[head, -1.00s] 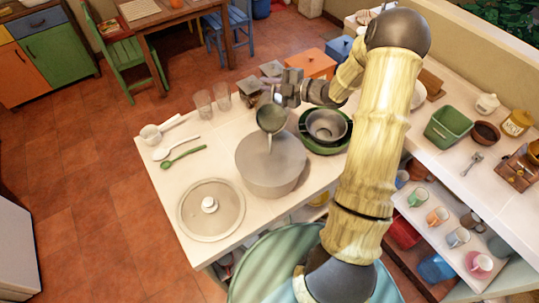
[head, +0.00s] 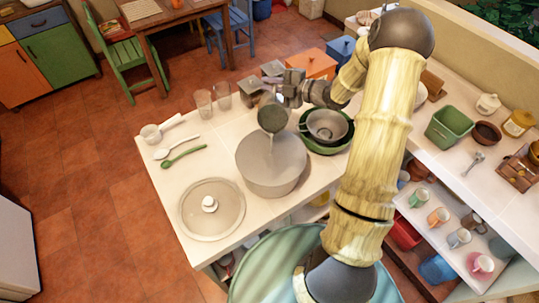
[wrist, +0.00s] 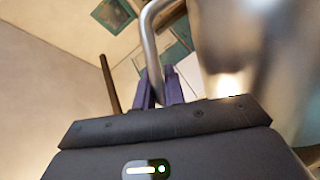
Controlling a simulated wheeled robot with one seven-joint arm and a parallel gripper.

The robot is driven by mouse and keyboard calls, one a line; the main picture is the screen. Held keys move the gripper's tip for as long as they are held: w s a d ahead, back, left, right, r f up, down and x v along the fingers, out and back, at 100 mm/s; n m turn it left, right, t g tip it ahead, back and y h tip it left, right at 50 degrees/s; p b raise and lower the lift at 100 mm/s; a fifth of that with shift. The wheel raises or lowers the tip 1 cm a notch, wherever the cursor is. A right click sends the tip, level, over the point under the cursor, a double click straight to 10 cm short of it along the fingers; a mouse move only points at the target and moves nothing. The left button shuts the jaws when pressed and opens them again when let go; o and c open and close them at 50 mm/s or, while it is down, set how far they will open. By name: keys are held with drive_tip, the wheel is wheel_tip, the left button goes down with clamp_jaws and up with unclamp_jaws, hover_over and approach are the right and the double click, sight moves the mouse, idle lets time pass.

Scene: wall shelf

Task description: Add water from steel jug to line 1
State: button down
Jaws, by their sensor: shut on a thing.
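My gripper (head: 284,96) is shut on the handle of the steel jug (head: 272,117), above the far side of a large grey pot (head: 255,178). The jug is tipped, its mouth facing the pot, and a thin pale stream runs down from it into the pot. In the wrist view, my gripper's purple fingers (wrist: 159,93) close on the bent metal handle, and the shiny jug body (wrist: 245,45) fills the right side, blurred. Line 1 and the water level inside the pot cannot be made out.
A lid (head: 211,208) lies left of the pot, with a green spoon (head: 183,157) and a white spoon behind it. Two glasses (head: 204,103) stand at the counter's far edge.

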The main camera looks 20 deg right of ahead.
drive_tip(key=shift+s+a+b, duration=0.1)
drive_tip(key=shift+s+b, duration=0.05)
drive_tip(key=shift+b, duration=0.25)
idle(0.9)
